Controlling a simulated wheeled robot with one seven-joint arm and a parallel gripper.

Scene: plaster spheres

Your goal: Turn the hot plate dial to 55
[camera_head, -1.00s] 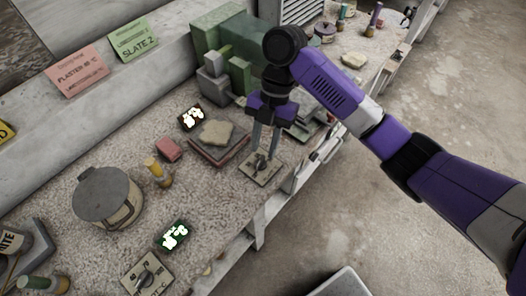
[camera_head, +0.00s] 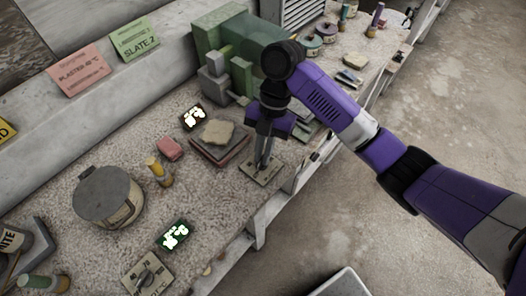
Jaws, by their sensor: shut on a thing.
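The hot plate dial panel (camera_head: 262,173) is a small pale plate near the bench's front edge. Its knob is mostly hidden by the fingers. My gripper (camera_head: 262,163) points down from above and is shut on the dial knob. The hot plate (camera_head: 219,142) lies just left of the panel, dark red and square, with a tan lump (camera_head: 217,132) on top. A dark display (camera_head: 193,117) with bright digits stands behind it; its digits are too blurred to read. The dial's scale marks are too small to read.
A second dial panel (camera_head: 148,276) and a green display (camera_head: 173,235) are at the front left. A lidded pot (camera_head: 107,197), a yellow-topped bottle (camera_head: 158,170) and a pink block (camera_head: 170,149) stand left. Green blocks (camera_head: 241,75) rise behind my gripper.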

